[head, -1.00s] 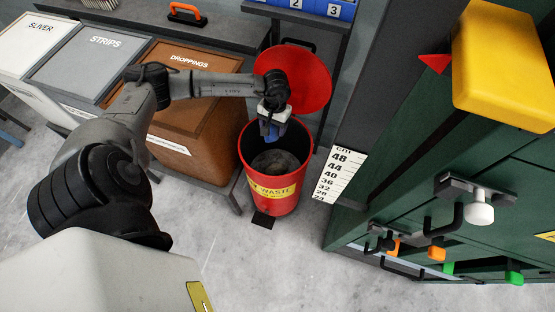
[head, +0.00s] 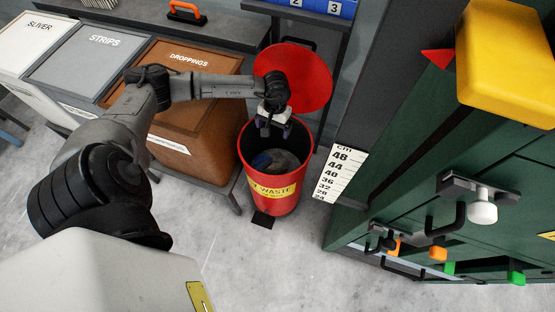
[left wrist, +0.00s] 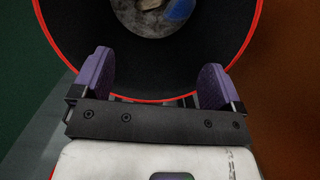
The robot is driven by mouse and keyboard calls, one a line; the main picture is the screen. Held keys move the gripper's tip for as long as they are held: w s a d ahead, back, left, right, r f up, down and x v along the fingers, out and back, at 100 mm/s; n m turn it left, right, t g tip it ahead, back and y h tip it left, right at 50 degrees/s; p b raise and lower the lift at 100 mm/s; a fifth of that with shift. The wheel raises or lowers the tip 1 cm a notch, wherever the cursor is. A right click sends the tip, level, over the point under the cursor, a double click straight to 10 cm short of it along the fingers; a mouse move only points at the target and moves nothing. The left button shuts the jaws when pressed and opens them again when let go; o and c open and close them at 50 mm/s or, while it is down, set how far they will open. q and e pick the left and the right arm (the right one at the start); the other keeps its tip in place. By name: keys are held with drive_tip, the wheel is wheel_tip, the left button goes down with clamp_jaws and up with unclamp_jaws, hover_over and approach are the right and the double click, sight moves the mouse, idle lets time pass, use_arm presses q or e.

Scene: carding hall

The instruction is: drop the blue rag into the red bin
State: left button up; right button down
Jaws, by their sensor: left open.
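The red bin (head: 271,199) with a yellow waste label stands on the floor with its round red lid (head: 311,78) raised behind it. My left gripper (head: 272,131) is over the bin's mouth, open and empty. In the left wrist view its two purple-padded fingers (left wrist: 154,84) are spread apart above the near part of the red rim (left wrist: 150,101). The blue rag (head: 262,160) is inside the bin, at the left of the greyish contents; it also shows in the left wrist view (left wrist: 179,10), partly cut off by the picture's edge. My right gripper is not in view.
Brown droppings (head: 196,112), grey strips (head: 98,55) and white sliver bins (head: 36,40) stand in a row to the left. A green machine (head: 480,215) with handles and a yellow block (head: 506,62) fills the right. Grey floor in front is clear.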

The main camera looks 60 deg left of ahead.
use_arm(q)
wheel_tip(320, 180, up, 14)
drive_tip(key=w+a+p, duration=0.1)
drive_tip(key=p, duration=0.2)
drive_tip(key=shift+w+f, duration=0.2)
drive_tip(key=shift+w, duration=0.15)
drive_tip(key=shift+a, duration=0.1)
idle(0.3)
